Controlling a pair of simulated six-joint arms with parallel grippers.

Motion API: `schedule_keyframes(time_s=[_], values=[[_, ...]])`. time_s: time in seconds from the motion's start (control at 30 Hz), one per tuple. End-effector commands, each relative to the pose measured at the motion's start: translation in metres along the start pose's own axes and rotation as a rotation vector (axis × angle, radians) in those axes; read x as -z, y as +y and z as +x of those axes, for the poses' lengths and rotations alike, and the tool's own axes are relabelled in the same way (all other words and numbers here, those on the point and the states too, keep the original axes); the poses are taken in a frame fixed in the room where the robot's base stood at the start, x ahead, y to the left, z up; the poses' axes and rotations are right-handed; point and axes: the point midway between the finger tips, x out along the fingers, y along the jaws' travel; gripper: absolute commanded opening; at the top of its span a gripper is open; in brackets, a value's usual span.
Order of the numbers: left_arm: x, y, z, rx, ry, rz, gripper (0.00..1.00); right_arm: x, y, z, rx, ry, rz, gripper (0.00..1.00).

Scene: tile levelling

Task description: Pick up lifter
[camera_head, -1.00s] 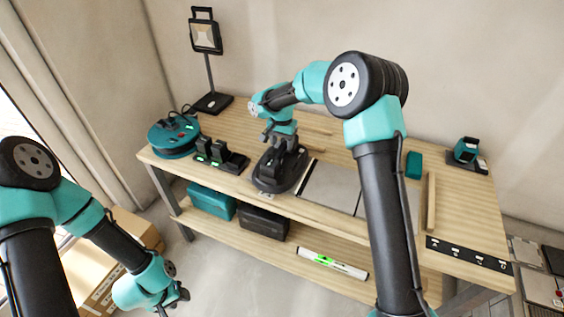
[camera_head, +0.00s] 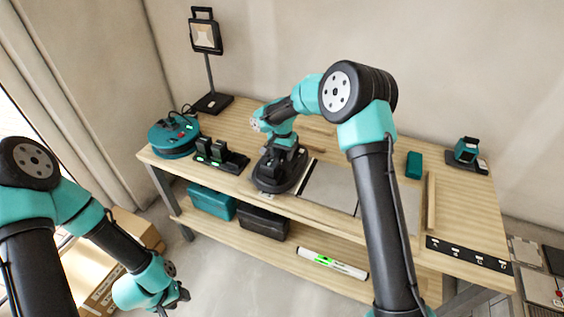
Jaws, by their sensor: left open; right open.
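The lifter (camera_head: 267,180), a dark tool with a broad rounded base, sits on the workbench at the left end of the grey tiles. My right gripper (camera_head: 283,143) is directly above it, pointing down, with its dark fingers at the lifter's upper part. It is open; the fingers and the lifter's handle blend together, so contact cannot be told. My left gripper (camera_head: 178,298) is open and empty, low at the left, in front of the bench and away from the lifter.
Grey tiles (camera_head: 330,186) lie right of the lifter. A charger with black batteries (camera_head: 220,158), a teal cable reel (camera_head: 173,138) and a work lamp (camera_head: 207,38) stand left. A teal block (camera_head: 414,165) and a small teal device (camera_head: 466,151) are right.

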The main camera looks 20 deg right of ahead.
Motion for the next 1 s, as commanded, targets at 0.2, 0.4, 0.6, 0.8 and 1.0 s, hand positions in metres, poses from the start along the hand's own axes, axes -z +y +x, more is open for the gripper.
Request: schedule_keyframes(time_s=[0.2,0.4,0.6,0.8,1.0], values=[[0.0000,0.0000,0.0000,0.000,0.000,0.000,0.43,-0.0001,0.0000,0.0001,0.000,0.000,0.000,0.55],[0.0000,0.0000,0.0000,0.000,0.000,0.000,0.43,0.0000,0.0001,0.0021,0.000,0.000,0.000,0.55],[0.0000,0.0000,0.0000,0.000,0.000,0.000,0.43,0.0000,0.0001,0.0044,0.000,0.000,0.000,0.55],[0.0000,0.0000,0.0000,0.000,0.000,0.000,0.43,0.0000,0.0001,0.0050,0.000,0.000,0.000,0.55],[0.0000,0.0000,0.0000,0.000,0.000,0.000,0.43,-0.0001,0.0000,0.0050,0.000,0.000,0.000,0.50]])
